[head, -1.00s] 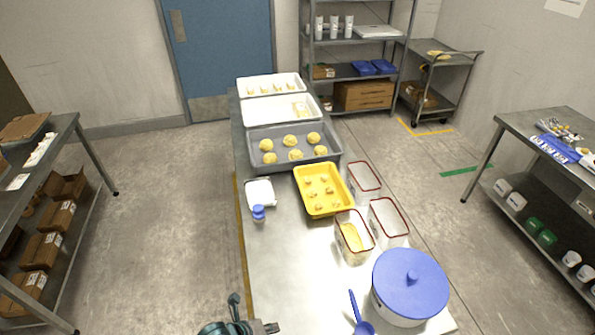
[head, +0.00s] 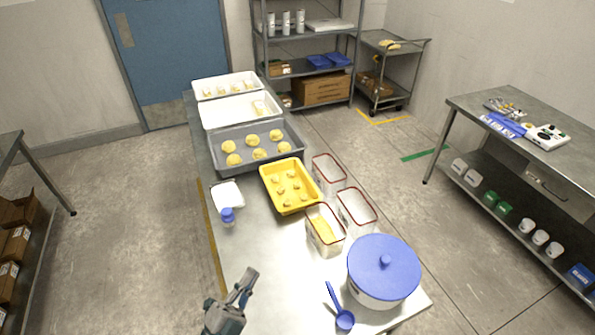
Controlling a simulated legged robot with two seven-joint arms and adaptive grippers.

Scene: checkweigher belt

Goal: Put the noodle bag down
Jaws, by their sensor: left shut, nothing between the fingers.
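My left gripper (head: 246,281) is at the bottom of the head view, over the near left part of the steel table (head: 267,265). It is shut and empty. My right gripper is out of view.
A blue-lidded tub (head: 384,265) and blue scoop (head: 343,319) stand right of my gripper. Beyond are red-rimmed clear bins (head: 357,207), a yellow tray (head: 268,187), a grey tray (head: 223,165), and a blue-capped bottle (head: 228,219). Bare table lies between gripper and bottle.

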